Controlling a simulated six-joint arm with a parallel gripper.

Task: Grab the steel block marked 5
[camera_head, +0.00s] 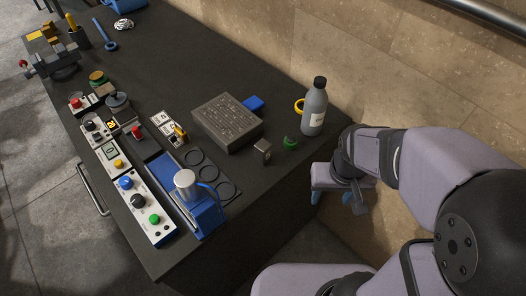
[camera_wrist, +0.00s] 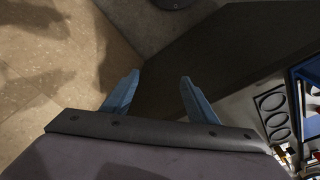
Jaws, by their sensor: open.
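A grey steel box or case (camera_head: 227,124) lies on the dark bench, its top covered in small raised or stamped marks too fine to read. A single small metal block (camera_head: 262,151) stands apart, just in front of the case's right corner. I cannot read a 5 on anything. My gripper (camera_head: 354,200) is to the right of the block, beyond the bench's right edge. In the wrist view its two blue fingers (camera_wrist: 160,85) are spread apart with nothing between them.
A grey bottle (camera_head: 314,108) and a green ring (camera_head: 290,143) stand near the block on the bench (camera_head: 185,75). A blue press (camera_head: 200,210), black rings (camera_head: 210,172) and control boxes (camera_head: 145,210) are to the left. A stone wall (camera_head: 340,50) rises behind.

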